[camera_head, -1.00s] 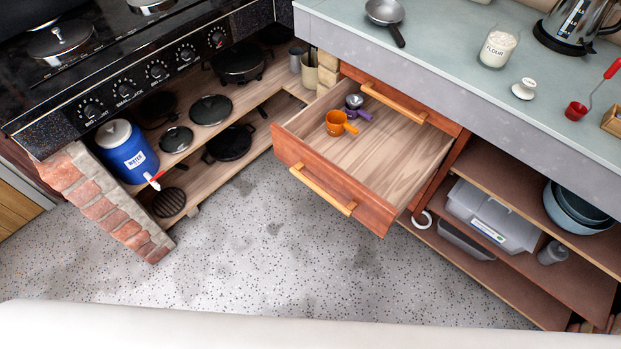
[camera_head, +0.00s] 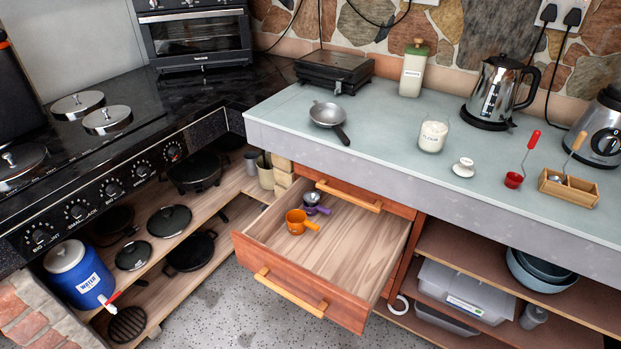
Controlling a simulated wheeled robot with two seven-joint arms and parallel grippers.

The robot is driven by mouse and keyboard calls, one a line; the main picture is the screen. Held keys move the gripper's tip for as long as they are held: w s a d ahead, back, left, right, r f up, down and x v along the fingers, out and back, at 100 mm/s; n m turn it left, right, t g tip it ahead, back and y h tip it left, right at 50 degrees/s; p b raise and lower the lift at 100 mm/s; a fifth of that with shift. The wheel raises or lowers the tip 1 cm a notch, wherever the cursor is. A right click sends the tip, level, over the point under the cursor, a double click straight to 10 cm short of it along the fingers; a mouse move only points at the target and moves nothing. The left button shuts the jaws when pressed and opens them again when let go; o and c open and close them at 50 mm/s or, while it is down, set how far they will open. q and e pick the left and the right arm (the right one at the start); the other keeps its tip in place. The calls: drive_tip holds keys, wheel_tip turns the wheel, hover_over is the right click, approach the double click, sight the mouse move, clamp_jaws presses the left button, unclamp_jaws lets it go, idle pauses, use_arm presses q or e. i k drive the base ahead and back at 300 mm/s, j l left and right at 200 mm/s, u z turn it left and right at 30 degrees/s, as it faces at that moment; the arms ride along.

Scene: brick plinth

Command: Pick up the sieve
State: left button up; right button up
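A round grey metal utensil with a black handle (camera_head: 328,114) lies on the left part of the pale green counter. It looks like a sieve or a small pan; I cannot make out any mesh. Its handle points toward the counter's front edge. In the open wooden drawer (camera_head: 345,250) below lie an orange cup with a handle (camera_head: 296,222) and a small metal and purple utensil (camera_head: 312,200) beside it. Neither of my grippers shows in the view.
On the counter (camera_head: 385,140) stand a flour jar (camera_head: 433,134), a kettle (camera_head: 492,95), a white knob-like item (camera_head: 463,168), a red ladle (camera_head: 514,180) and a black grill (camera_head: 334,72). The drawer juts out over the floor. A stove (camera_head: 100,180) stands at left.

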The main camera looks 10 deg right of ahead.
sight(324, 114)
drive_tip(key=i+j, duration=0.3)
drive_tip(key=i+j+z, duration=0.15)
drive_tip(key=z, duration=0.2)
drive_tip(key=i+j+z, duration=0.1)
drive_tip(key=z, duration=0.3)
drive_tip(key=i+j+z, duration=0.1)
drive_tip(key=j+z, duration=0.25)
